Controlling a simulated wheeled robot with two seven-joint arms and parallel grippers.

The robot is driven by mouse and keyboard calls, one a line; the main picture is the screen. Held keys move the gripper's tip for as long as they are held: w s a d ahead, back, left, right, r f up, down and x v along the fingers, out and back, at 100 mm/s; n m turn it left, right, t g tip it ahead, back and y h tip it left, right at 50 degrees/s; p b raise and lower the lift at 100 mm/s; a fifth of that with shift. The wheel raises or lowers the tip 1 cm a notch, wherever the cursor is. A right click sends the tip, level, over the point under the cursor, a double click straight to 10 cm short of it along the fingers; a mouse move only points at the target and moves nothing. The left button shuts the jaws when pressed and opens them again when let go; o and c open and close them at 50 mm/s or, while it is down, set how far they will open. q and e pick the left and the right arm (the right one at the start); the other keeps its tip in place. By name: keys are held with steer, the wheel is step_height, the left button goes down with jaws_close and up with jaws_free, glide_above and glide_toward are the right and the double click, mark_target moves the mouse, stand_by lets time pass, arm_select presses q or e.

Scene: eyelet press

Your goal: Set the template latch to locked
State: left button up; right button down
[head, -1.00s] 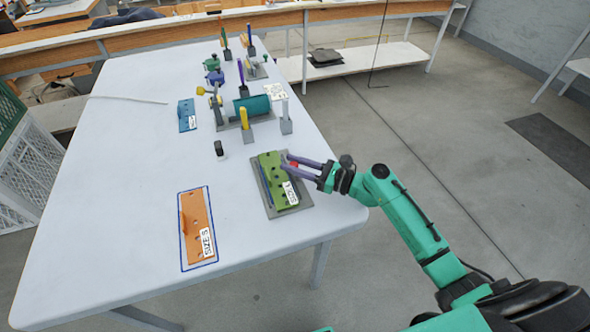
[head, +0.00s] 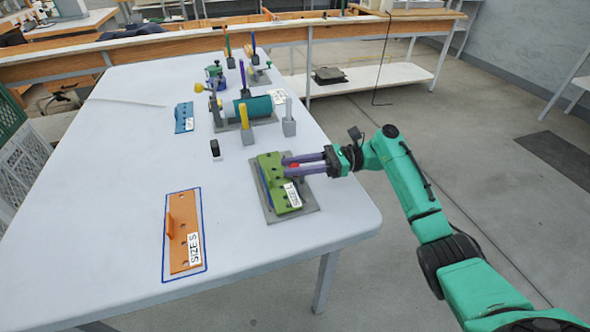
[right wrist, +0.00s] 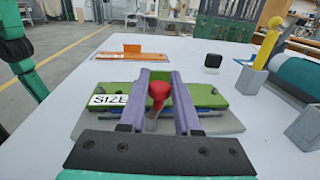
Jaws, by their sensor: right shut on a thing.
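The green template (head: 272,172) with a white size label lies on a grey base plate (head: 305,215) near the table's right edge. A red-knobbed latch lever (head: 294,166) stands at its right side. In the right wrist view the red knob (right wrist: 158,90) sits between the two purple fingers, with a greyish stem below it. My right gripper (head: 288,165) is shut on the latch lever, its fingers reaching in from the right, and it also shows in the right wrist view (right wrist: 158,100). The lever's foot is hidden by the fingers. My left gripper is not in view.
An orange template (head: 183,235) lies inside a blue outline at the front left. A blue plate (head: 184,118) lies farther back. A teal cylinder (head: 252,106) and grey posts with a yellow handle (head: 245,120) stand behind the green template. A small black-topped block (head: 215,148) stands left of it.

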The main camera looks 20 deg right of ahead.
stand_by(0.4)
steer(key=c, duration=0.6)
jaws_free()
steer(key=d+b, duration=0.1)
steer(key=d, duration=0.3)
steer(key=d+b, duration=0.2)
steer(key=d, duration=0.3)
steer(key=d+b, duration=0.1)
steer(key=d, duration=0.4)
steer(key=shift+s+f, duration=0.2)
steer(key=shift+s, duration=0.15)
steer(key=shift+d+r, duration=0.15)
steer(key=shift+d, duration=0.1)
